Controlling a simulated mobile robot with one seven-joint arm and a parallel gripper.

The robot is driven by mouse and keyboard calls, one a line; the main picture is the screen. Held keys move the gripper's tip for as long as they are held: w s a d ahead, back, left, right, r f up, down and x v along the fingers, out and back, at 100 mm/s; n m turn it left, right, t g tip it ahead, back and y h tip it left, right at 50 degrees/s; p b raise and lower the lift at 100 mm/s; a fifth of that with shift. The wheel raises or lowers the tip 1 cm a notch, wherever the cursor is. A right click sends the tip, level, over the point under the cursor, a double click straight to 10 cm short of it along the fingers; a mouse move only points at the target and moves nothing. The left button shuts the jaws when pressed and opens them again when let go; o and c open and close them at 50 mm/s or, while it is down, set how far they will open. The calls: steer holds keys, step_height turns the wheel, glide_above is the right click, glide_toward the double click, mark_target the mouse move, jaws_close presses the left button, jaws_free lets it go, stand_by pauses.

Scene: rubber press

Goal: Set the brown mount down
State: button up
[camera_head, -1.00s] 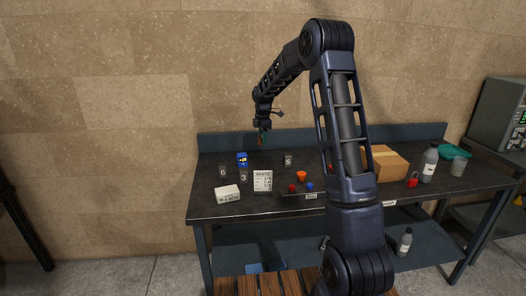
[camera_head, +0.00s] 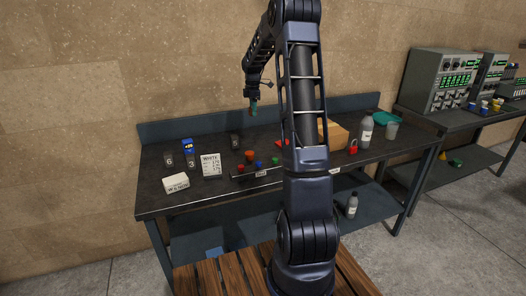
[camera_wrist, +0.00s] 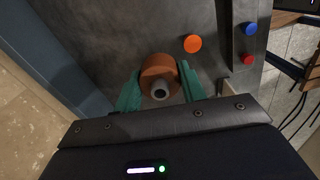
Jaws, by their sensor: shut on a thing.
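The brown mount (camera_wrist: 160,75) is a short round piece with a grey hollow stub facing the camera in the wrist view. My gripper (camera_wrist: 159,90) has green fingers, one on each side of the mount, and is shut on it. In the head view my gripper (camera_head: 254,108) hangs down above the back of the dark table (camera_head: 215,188). The mount is too small to make out clearly there. In the wrist view the table surface lies below the mount; I cannot tell the gap.
An orange round piece (camera_wrist: 193,44), a blue one (camera_wrist: 250,29) and a red one (camera_wrist: 246,58) lie right of the mount. Number blocks, a white sign (camera_head: 211,165) and a white box (camera_head: 176,183) stand on the left. A cardboard box (camera_head: 332,134) and bottle (camera_head: 366,131) stand right.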

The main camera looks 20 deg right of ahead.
glide_above(264, 150)
steer(key=shift+m, duration=0.4)
steer(key=f, duration=2)
steer(key=shift+w, duration=0.2)
steer(key=shift+f, duration=0.1)
steer(key=o, duration=1.1)
steer(key=shift+c, duration=0.2)
